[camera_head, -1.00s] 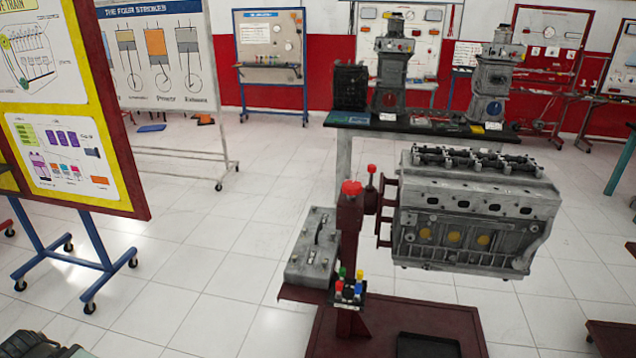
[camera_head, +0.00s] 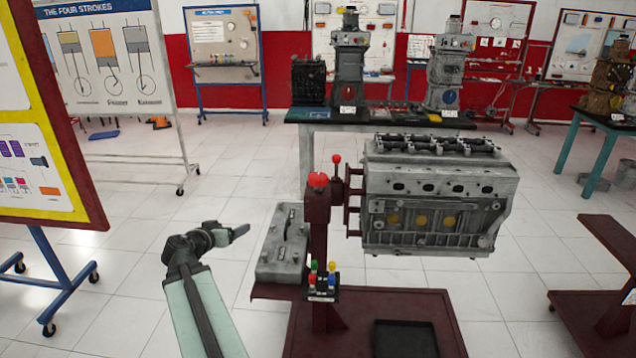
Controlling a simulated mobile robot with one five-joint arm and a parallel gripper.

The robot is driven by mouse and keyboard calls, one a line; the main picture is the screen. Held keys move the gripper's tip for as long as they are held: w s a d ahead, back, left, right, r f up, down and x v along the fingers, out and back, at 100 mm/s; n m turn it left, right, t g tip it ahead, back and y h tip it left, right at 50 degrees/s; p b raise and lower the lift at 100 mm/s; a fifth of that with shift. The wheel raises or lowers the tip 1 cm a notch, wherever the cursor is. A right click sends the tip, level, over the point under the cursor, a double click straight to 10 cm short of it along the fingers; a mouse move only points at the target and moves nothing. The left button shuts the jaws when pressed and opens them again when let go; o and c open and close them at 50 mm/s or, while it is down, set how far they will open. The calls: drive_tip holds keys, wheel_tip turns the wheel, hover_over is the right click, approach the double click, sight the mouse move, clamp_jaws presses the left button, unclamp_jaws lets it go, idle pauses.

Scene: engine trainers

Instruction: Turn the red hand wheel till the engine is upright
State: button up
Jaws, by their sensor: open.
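The grey engine block (camera_head: 438,208) hangs on the right side of a dark red stand post (camera_head: 318,225), with its valve gear on top and its long side facing me. A red round knob (camera_head: 318,180), perhaps the hand wheel, caps the post. A short lever with a red ball (camera_head: 336,159) stands just right of it. My gripper (camera_head: 240,232) is open and empty, left of the post and lower than the knob in the picture, apart from both. Its fingers point right and look small here.
A grey box (camera_head: 284,242) on the stand's shelf lies between my gripper and the post. Small coloured knobs (camera_head: 321,282) sit low on the post. A black tray (camera_head: 405,338) lies on the base. A chart board (camera_head: 50,130) stands at left; the floor between is clear.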

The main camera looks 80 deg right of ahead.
drive_tip(key=s+d+r+m+g+h, duration=0.1)
drive_tip(key=s+d+r+m+h, duration=0.15)
drive_tip(key=s+d, duration=0.55)
drive_tip(key=m+g+h, duration=0.1)
drive_tip(key=g+h, duration=0.1)
approach(317, 180)
drive_tip(key=d, duration=0.2)
drive_tip(key=d+f, duration=0.1)
drive_tip(key=d, duration=0.2)
drive_tip(key=shift+s+d+f+b, duration=0.1)
drive_tip(key=shift+d+f+b, duration=0.15)
drive_tip(key=shift+b, duration=0.1)
drive_tip(key=x, duration=0.8)
drive_tip(key=shift+a, duration=0.1)
drive_tip(key=c, duration=1.4)
drive_tip(key=shift+n+t, duration=0.55)
drive_tip(key=shift+t, duration=0.55)
drive_tip(key=shift+w+n+t, duration=0.25)
drive_tip(key=shift+n+t, duration=0.05)
drive_tip(key=shift+t, duration=0.2)
